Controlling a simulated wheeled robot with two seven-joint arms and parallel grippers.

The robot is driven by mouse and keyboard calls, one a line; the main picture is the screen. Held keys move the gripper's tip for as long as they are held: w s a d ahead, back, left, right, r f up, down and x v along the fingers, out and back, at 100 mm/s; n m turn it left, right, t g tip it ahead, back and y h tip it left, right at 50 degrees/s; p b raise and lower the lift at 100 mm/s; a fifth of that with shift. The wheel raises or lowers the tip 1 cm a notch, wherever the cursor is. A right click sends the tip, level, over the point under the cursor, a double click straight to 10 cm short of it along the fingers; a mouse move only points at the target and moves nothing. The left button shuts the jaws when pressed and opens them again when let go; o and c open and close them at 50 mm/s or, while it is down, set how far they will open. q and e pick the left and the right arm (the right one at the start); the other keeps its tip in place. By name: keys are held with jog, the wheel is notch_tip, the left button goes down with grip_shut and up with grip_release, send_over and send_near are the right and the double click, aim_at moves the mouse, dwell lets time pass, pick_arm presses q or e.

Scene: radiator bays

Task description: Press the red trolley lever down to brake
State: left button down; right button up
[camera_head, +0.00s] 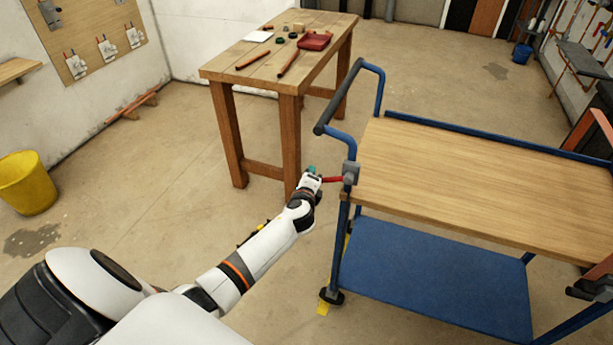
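The blue trolley has a wooden top (470,185) and a blue lower shelf (430,275). Its red lever (333,180) sticks out to the left from a grey bracket (350,172) at the trolley's left end, below the push handle (322,126). The lever looks about level. My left gripper (314,178) is at the lever's outer end, which it partly hides. A small green part shows there, and I cannot tell what it belongs to. The fingers are too small to tell whether they are open, or touch the lever.
A wooden table (255,62) with tools and a red item (315,41) stands behind the lever. A yellow bucket (27,183) is at the left. The floor between bucket and table is clear.

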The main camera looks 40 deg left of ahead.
pick_arm(q)
jog(key=shift+d+f, duration=0.1)
jog(key=shift+f, duration=0.1)
jog(key=c, duration=0.9)
grip_release()
jog(key=v, duration=1.2)
jog(key=shift+s, duration=0.1)
